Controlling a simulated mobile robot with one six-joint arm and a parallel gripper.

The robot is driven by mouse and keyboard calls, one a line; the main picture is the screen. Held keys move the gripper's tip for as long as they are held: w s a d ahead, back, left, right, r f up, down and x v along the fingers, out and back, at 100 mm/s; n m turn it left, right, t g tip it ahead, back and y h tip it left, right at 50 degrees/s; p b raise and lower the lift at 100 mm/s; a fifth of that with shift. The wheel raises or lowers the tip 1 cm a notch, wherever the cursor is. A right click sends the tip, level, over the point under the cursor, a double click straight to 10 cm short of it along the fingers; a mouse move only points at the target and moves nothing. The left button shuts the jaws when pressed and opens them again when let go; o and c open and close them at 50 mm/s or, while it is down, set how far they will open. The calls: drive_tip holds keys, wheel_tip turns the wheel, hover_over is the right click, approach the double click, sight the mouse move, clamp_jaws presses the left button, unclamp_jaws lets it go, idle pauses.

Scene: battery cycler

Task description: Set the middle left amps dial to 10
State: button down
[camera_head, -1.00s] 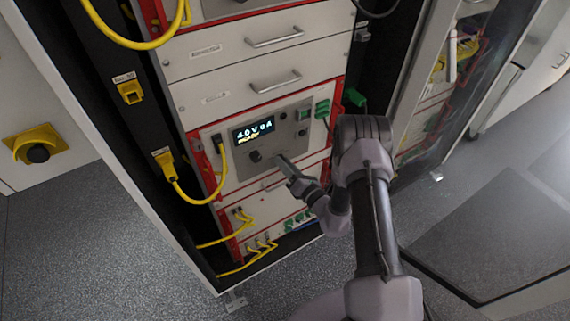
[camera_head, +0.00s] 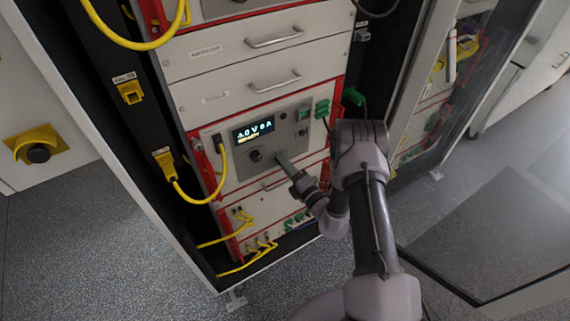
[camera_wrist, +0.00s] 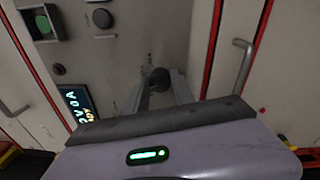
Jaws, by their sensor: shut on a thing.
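The middle unit's front panel (camera_head: 231,177) is grey, with a lit display (camera_head: 253,130) showing V and A readings. The A figure looks like 0, but it is small. A black dial (camera_head: 255,156) sits below the display, to the left of my gripper (camera_head: 281,157). In the wrist view, my gripper (camera_wrist: 162,84) has its two fingers on either side of another dark round dial (camera_wrist: 159,76), shut on it. The fingers hide this dial in the head view. Its label and pointer cannot be read. The display (camera_wrist: 76,108) also shows in the wrist view.
A yellow cable (camera_head: 223,170) hangs left of the display. Green connectors (camera_head: 322,108) are at the panel's right. Drawer handles (camera_head: 275,82) stick out above. A glass cabinet door (camera_head: 475,215) stands open at the right, beside my arm.

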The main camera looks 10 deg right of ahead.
drive_tip(key=shift+m, duration=0.3)
drive_tip(key=c, duration=1.1)
unclamp_jaws()
drive_tip(key=shift+o, duration=0.2)
drive_tip(key=shift+s, duration=0.15)
drive_tip(key=p+v, duration=0.4)
drive_tip(key=v, duration=1.3)
drive_tip(key=shift+f, duration=0.1)
